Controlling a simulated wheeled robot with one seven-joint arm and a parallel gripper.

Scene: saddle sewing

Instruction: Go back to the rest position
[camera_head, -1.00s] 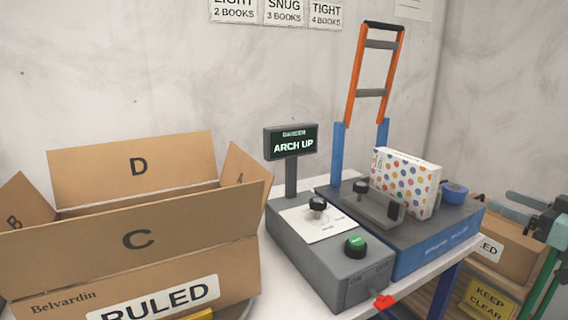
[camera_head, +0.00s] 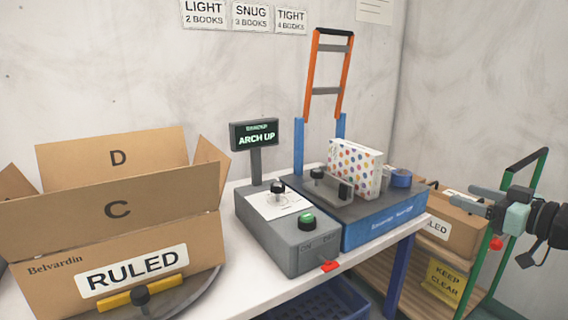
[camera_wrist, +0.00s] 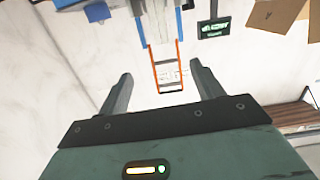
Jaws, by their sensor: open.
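My gripper (camera_head: 482,198) is at the right side of the head view, held in the air in front of the cart with the green frame, its fingers pointing left. In the wrist view my gripper (camera_wrist: 157,85) shows two fingers spread apart with nothing between them. The wrist picture looks upside down, with the orange arch (camera_wrist: 167,68) seen beyond the fingers. The gripper touches none of the work items on the table.
A white table (camera_head: 225,255) bears the RULED box (camera_head: 105,270) with open flaps, a grey control box (camera_head: 290,240) reading ARCH UP, and a blue-grey machine (camera_head: 385,220) with its arch raised. A dotted packet (camera_head: 355,168) stands on it. A wooden cart (camera_head: 470,258) stands at right.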

